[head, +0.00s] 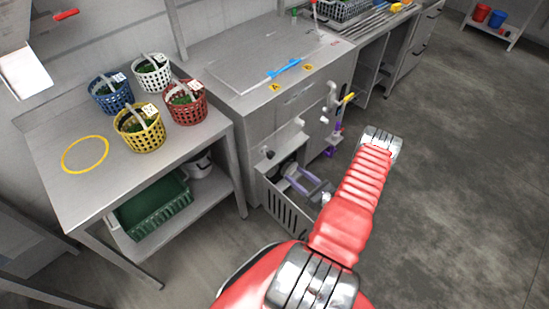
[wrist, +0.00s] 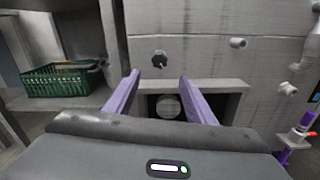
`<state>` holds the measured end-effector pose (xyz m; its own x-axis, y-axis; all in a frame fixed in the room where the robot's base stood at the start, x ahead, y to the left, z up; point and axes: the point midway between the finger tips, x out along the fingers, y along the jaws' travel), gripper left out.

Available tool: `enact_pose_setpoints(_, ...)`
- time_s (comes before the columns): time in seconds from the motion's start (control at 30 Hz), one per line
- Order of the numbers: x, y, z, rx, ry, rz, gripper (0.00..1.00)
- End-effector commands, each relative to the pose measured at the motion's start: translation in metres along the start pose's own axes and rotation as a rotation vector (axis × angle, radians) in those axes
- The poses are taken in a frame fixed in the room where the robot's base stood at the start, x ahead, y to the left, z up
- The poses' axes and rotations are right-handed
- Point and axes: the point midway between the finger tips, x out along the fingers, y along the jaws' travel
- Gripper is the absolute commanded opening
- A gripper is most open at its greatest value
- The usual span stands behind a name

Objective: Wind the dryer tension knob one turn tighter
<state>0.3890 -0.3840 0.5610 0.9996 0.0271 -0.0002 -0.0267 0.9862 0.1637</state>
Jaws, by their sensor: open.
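A small dark knob (wrist: 159,58) sticks out of the grey steel front panel, straight ahead in the wrist view and above a rectangular opening. It also shows in the head view (head: 270,154), on the front of the steel unit. No label is readable, so I cannot confirm it is the tension knob. My gripper (wrist: 159,80) is open, with two purple fingers spread apart. The knob appears between and slightly above the fingertips, apart from them, with nothing held. In the head view my gripper (head: 296,178) is low in front of the unit, partly behind my red arm.
A slotted grey bin (head: 284,212) stands below the knob. A green crate (wrist: 62,80) sits on the lower shelf at left. Pipe stubs (wrist: 238,43) and a purple-handled fitting (wrist: 299,132) are at right. Open floor (head: 450,200) lies at right.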

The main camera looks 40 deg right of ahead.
Motion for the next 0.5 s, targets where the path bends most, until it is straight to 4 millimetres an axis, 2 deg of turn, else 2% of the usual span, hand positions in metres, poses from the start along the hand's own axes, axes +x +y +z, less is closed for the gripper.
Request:
enact_pose_setpoints(0.17, 0.011, 0.001, 0.0, -0.001, 0.001, 0.003, 0.5)
enact_pose_setpoints(0.5, 0.055, 0.002, 0.0, -0.001, 0.0, 0.005, 0.5)
